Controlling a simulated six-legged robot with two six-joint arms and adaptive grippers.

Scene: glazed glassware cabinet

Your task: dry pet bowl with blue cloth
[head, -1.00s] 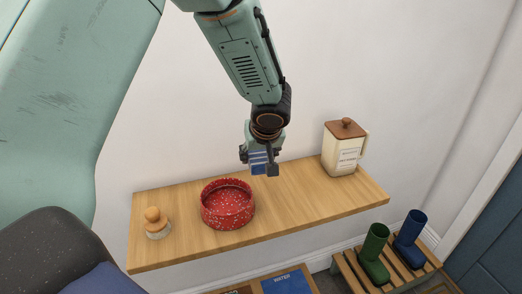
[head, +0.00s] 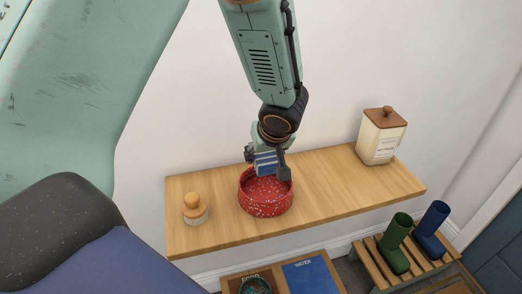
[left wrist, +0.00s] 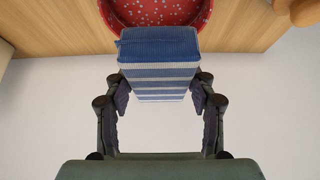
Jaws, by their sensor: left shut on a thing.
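The pet bowl (head: 266,203) is red with white speckles and stands upright on the wooden shelf. My left gripper (head: 267,168) is shut on the blue cloth (head: 265,160), a folded pad with white stripes. The gripper and cloth are over the bowl's back rim in the head view; I cannot tell whether the cloth touches the bowl. In the left wrist view the cloth (left wrist: 158,62) sits between the fingers (left wrist: 160,98), and part of the bowl (left wrist: 160,12) shows beyond it. My right gripper is not in view.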

